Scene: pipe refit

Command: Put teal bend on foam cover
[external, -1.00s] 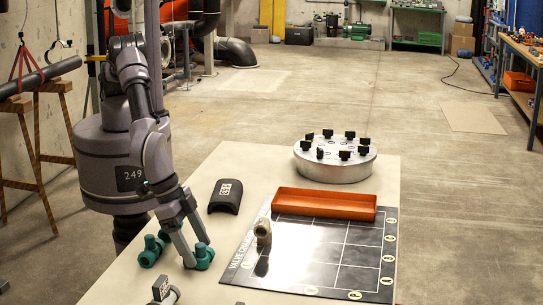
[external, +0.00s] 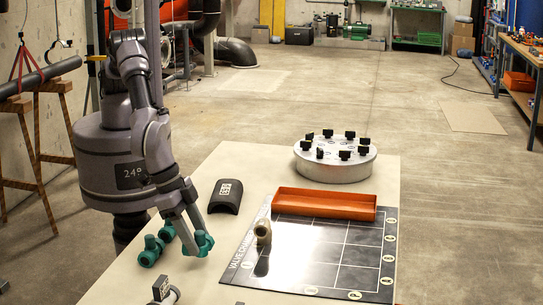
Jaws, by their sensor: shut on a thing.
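The teal bend (external: 206,241) is between the fingers of my gripper (external: 197,244), which is shut on it. It appears held a little above the near left part of the table. The fingers hide part of the bend. The foam cover (external: 227,195), a black half-round shell with a white printed mark, lies arched side up on the table, behind and to the right of my gripper. My gripper is apart from the cover.
Another teal fitting (external: 149,254) lies left of my gripper. A round silver flange (external: 335,166) stands at the back. A grey fitting (external: 163,292) lies at the near edge.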

